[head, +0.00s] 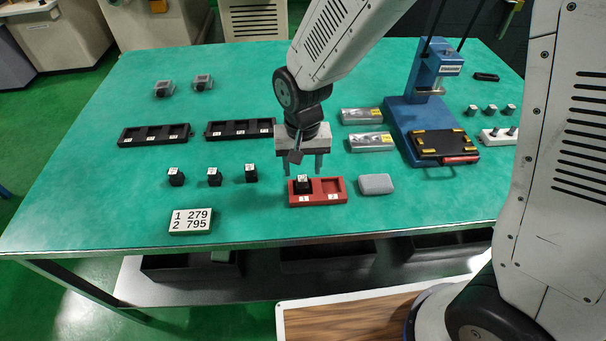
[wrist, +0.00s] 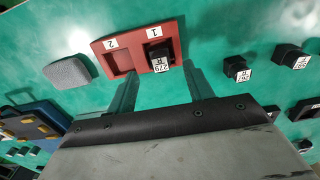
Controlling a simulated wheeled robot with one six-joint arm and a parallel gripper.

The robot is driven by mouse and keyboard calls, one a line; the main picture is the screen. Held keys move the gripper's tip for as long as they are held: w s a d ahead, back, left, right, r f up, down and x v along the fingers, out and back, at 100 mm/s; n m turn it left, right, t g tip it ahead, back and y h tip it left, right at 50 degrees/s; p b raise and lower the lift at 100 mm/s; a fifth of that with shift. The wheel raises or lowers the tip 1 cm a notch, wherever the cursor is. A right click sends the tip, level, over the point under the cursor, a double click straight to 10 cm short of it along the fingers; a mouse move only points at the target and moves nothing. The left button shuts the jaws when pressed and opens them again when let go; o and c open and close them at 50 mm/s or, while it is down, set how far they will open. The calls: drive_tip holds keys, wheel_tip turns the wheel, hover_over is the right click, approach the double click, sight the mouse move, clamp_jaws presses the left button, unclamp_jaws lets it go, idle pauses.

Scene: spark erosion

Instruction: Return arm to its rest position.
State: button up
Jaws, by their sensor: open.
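My gripper (head: 304,164) is open and empty, with its fingers pointing down above the red tray. It also shows in the wrist view (wrist: 158,88), its two fingers apart. The red two-slot tray (head: 331,198) lies below and in front of it. A black block (head: 303,184) with a white label reading 279 in the wrist view (wrist: 158,56) sits in slot 1. Slot 2 is empty. The fingers look clear of the block.
Black blocks (head: 214,178) stand in a row to the left, with black trays (head: 153,135) behind. A grey pad (head: 375,184) lies right of the red tray. A blue press (head: 418,115) stands at the right. A number card (head: 191,220) lies front left.

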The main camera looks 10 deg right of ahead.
drive_tip(key=shift+r, duration=1.5)
drive_tip(key=shift+s, duration=0.1)
drive_tip(key=s+d+r+t, duration=0.1)
drive_tip(key=s+d+r, duration=1.7)
drive_tip(key=d, duration=0.3)
drive_tip(key=shift+s+r, duration=0.35)
drive_tip(key=shift+s, duration=0.3)
